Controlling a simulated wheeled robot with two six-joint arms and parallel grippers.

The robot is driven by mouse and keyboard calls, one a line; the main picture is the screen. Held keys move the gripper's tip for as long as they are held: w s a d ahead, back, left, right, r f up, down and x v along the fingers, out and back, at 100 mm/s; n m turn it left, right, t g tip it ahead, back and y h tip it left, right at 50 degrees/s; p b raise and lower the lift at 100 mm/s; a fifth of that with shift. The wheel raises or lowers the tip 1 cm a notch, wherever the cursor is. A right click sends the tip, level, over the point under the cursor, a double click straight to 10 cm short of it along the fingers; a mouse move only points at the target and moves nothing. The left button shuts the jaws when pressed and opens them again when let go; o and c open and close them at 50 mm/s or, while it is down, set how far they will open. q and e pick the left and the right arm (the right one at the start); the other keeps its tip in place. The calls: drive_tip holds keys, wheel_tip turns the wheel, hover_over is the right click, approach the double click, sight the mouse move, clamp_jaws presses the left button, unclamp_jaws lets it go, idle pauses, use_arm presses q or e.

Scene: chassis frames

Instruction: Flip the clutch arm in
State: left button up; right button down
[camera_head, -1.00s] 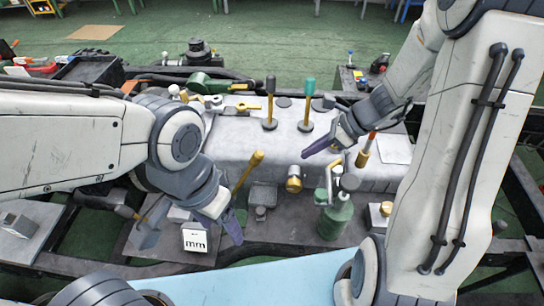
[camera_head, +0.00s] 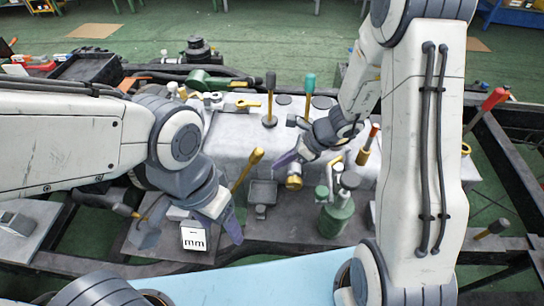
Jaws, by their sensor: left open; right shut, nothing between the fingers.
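A grey metal housing (camera_head: 225,140) carries several levers, and I cannot tell which one is the clutch arm. A black-knobbed lever (camera_head: 270,98) and a teal-knobbed lever (camera_head: 309,98) stand upright on top. A yellow lever (camera_head: 248,167) leans at the front, and an orange-tipped lever (camera_head: 369,143) stands at the right. My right gripper (camera_head: 282,160) is shut and empty, its tip just above the brass fitting (camera_head: 294,180) on the front. My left gripper (camera_head: 232,226) is open and empty, low in front of the housing, below the yellow lever.
A green bottle-like can (camera_head: 336,215) stands below my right gripper. A white block marked "mm" (camera_head: 195,238) lies beside my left gripper. A red-handled lever (camera_head: 492,101) stands at the far right by the dark frame rails (camera_head: 510,170). My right arm hides the housing's right end.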

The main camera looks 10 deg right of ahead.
use_arm(q)
drive_tip(key=shift+r+p, duration=0.35)
drive_tip(key=shift+r, duration=0.45)
use_arm(e)
drive_tip(key=shift+w+a+r, duration=0.25)
drive_tip(key=shift+a+r, duration=0.15)
drive_tip(key=shift+a, duration=0.2)
drive_tip(key=shift+w+a+r, duration=0.25)
drive_tip(key=shift+a+r, duration=0.1)
drive_tip(key=shift+a, duration=0.2)
